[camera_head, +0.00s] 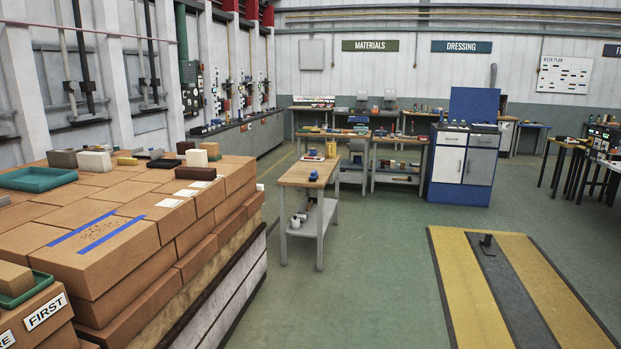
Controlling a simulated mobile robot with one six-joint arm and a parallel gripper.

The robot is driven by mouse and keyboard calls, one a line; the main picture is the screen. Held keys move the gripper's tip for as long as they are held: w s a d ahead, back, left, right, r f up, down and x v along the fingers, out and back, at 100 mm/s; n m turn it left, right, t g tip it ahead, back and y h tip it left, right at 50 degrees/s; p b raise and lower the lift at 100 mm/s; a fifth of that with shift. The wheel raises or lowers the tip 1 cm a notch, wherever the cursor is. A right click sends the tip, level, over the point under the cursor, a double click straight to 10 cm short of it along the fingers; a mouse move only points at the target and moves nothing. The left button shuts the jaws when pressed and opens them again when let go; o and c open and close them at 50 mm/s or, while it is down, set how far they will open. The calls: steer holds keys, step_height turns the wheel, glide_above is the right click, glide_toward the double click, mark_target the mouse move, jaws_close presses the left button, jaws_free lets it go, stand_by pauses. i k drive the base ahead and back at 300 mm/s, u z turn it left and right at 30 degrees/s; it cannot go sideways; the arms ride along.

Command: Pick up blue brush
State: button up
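I cannot make out a blue brush for certain in the head view. Several small items, too small to name, lie on the wooden-topped table (298,176) in the middle. Small blue items show on the benches behind it, too far off to tell what they are. My gripper and arm are not in view.
A large stack of brown blocks (120,285) fills the left, with a green tray (38,179) and loose bricks on top. A blue cabinet (462,168) stands at the back. The green floor (375,270) is clear right of the table, up to a yellow-striped floor panel (465,285).

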mark_target(313, 176)
steer(key=u, duration=0.15)
steer(key=i, duration=0.9)
steer(key=u, duration=0.95)
